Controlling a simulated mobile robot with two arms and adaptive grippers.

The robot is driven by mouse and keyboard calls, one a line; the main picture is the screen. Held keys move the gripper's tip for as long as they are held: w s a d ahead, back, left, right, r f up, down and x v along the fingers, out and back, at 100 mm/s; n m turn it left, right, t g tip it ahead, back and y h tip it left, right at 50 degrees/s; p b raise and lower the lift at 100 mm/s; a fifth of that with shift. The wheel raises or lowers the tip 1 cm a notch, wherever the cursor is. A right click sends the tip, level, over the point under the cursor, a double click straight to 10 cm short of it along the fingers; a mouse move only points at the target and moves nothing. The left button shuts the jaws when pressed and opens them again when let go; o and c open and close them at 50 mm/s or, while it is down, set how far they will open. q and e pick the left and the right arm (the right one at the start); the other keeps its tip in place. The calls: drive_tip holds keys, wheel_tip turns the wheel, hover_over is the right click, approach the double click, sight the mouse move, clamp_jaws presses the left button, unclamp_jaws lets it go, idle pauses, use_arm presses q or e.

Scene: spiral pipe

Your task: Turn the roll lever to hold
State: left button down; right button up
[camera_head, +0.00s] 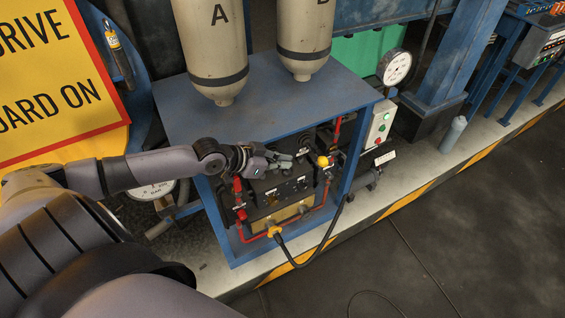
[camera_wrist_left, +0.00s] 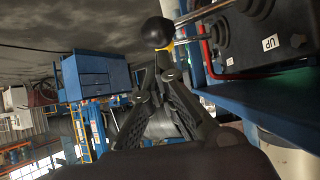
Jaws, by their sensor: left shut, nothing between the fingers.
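My left gripper (camera_head: 287,160) reaches in from the left to the front of the black control panel (camera_head: 292,190) in the blue frame. Its fingers are shut and empty; they also show in the left wrist view (camera_wrist_left: 164,66). In that view a black ball knob (camera_wrist_left: 158,32) on a thin metal rod is just past the fingertips. Whether they touch it I cannot tell. A yellow ball knob (camera_head: 322,160) is right of the gripper in the head view. Which lever is the roll lever and its markings are too small to read. My right gripper is not in view.
The blue frame (camera_head: 190,105) carries two tanks, A (camera_head: 212,45) and B (camera_head: 304,35). Red pipes (camera_head: 240,195) and a black cable (camera_head: 313,255) run round the panel. A box with green and red buttons (camera_head: 380,124) is at the right. An "UP" label (camera_wrist_left: 270,42) is beside a black boot.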

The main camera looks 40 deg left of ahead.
use_arm(q)
drive_tip(key=shift+f, duration=0.1)
drive_tip(key=shift+s+d+f, duration=0.15)
drive_tip(key=shift+d+f, duration=0.15)
drive_tip(key=shift+f, duration=0.25)
drive_tip(key=shift+s+d+f, duration=0.1)
drive_tip(key=shift+d+f, duration=0.15)
drive_tip(key=shift+f, duration=0.3)
drive_tip(key=s+a+r+p, duration=0.2)
drive_tip(key=s+r+p, duration=0.4)
drive_tip(key=s+r, duration=0.3)
drive_tip(key=shift+a+p, duration=0.15)
drive_tip(key=shift+p, duration=0.25)
drive_tip(key=shift+r, duration=0.15)
